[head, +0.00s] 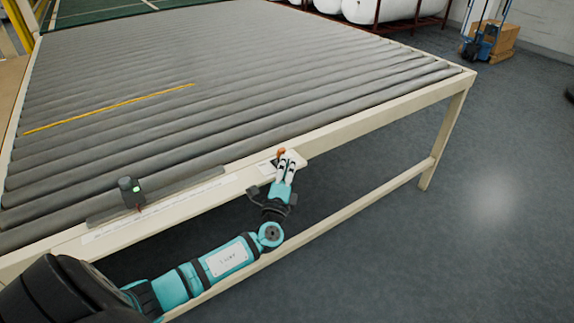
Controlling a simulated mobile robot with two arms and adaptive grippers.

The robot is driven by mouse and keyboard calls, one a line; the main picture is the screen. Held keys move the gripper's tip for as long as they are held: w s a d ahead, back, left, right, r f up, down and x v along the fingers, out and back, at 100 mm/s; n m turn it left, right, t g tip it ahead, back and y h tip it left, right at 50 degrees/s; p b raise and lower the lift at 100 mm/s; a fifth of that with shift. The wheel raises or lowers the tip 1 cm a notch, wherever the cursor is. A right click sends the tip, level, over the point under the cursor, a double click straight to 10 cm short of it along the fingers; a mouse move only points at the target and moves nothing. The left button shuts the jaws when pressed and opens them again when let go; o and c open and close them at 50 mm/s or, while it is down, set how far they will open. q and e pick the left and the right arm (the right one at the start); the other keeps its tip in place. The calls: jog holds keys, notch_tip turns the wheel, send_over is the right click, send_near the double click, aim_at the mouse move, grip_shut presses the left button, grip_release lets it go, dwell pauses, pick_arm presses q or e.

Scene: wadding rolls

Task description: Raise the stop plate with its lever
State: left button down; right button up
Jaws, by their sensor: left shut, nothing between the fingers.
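The stop plate seems to be the long dark grey strip (157,197) lying low along the near edge of the roller table. The lever shows as a small orange-red knob (281,151) on a pale mount on the table's front rail. My left gripper (286,160) is shut and empty, with its fingertips right at the knob. I cannot tell whether they touch it. The fingers hide part of the lever and its mount. My right gripper is not in view.
The roller table (380,112) has a cream frame and bare grey rollers with a yellow line (110,108). White rolls (385,8) lie on a rack behind.

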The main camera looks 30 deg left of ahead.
aim_at(280, 151)
pick_arm(q)
jog(key=shift+r+n+p, duration=0.25)
jog(key=shift+n+p, duration=0.15)
jog(key=shift+p, duration=0.05)
jog(key=shift+a+r+g, duration=0.1)
jog(key=shift+g, duration=0.2)
jog(key=r+n+g+p, duration=0.1)
jog(key=p, duration=0.2)
jog(key=a+r+n+g+h+p, duration=0.1)
jog(key=n+p, duration=0.1)
jog(key=p, duration=0.1)
jog(key=shift+w+a+g, duration=0.2)
jog(key=shift+w+g, duration=0.1)
jog(key=shift+w, duration=0.05)
jog(key=shift+a+n+p, duration=0.2)
jog(key=shift+n+p, duration=0.1)
jog(key=shift+p, duration=0.2)
jog(key=shift+w+a, duration=0.1)
jog(key=shift+w+a+r, duration=0.1)
jog(key=shift+w+a, duration=0.1)
jog(key=shift+a, duration=0.2)
